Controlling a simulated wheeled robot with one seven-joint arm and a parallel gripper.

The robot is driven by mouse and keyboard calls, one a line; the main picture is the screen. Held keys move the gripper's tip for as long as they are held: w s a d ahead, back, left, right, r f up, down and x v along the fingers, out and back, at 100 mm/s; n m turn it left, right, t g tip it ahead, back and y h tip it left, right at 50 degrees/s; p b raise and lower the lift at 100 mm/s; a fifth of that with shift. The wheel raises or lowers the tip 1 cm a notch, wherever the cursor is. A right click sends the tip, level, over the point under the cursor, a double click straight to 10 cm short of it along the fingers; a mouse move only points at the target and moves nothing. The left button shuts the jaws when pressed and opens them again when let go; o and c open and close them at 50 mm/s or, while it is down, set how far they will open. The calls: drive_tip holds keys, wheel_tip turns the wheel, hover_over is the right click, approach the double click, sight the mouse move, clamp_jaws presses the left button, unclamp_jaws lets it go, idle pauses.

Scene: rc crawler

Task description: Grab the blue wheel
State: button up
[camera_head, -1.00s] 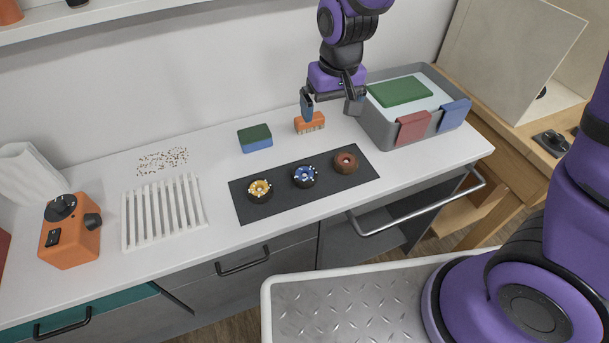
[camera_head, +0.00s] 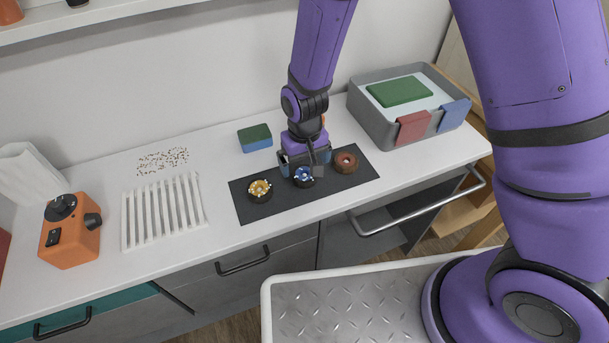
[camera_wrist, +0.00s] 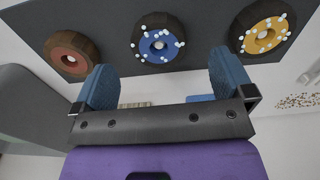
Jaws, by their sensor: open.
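The blue wheel (camera_head: 304,177) has a black tyre and a blue hub with white dots. It lies flat in the middle of the dark mat (camera_head: 243,207), between the yellow wheel (camera_head: 259,190) and the red-brown wheel (camera_head: 345,162). My gripper (camera_head: 305,168) is open and empty, over the back of the blue wheel, and partly covers it in the head view. In the wrist view the blue wheel (camera_wrist: 159,45) shows whole, beyond and between the two blue fingertips (camera_wrist: 160,75). I see no contact with it.
A grey bin (camera_head: 372,125) with a green lid piece and red and blue clips stands at the back right. A green-and-blue sponge (camera_head: 254,138) lies behind the mat. A white slatted rack (camera_head: 163,212) and an orange device (camera_head: 70,236) are at the left.

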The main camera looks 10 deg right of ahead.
sight(305, 175)
drive_tip(key=shift+f, duration=2.6)
drive_tip(key=c, duration=1)
drive_tip(key=shift+w+r, duration=0.1)
drive_tip(key=shift+r, duration=0.05)
